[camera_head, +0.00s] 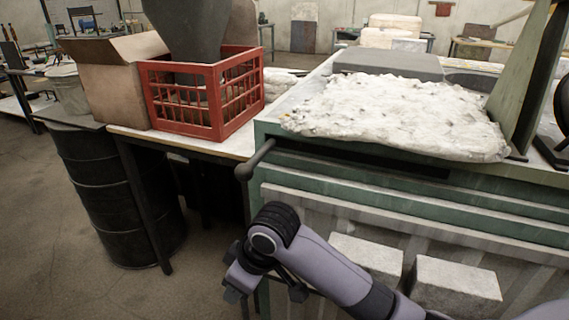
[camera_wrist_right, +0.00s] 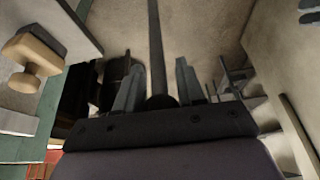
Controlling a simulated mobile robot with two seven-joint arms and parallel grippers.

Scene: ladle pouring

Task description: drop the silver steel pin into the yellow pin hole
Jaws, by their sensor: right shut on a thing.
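My right gripper (camera_head: 265,287) is in front of the left corner of the green cabinet, low in the head view, with its fingers pointing down. In the right wrist view its two fingers (camera_wrist_right: 158,88) stand on either side of a dark long rod (camera_wrist_right: 156,45) with a round dark end. The gripper is shut on it, though the contact is too dark to see clearly. I cannot tell whether this rod is the silver steel pin. I see no clearly silver pin and no yellow pin hole in either view. My left gripper is not in view.
A green cabinet (camera_head: 300,160) with a dark side handle (camera_head: 245,171) stands close behind my arm. Pale blocks (camera_head: 455,284) sit low at its front. A red crate (camera_head: 205,128) and cardboard box (camera_head: 115,85) stand on the table at left, beside a black drum (camera_head: 110,190).

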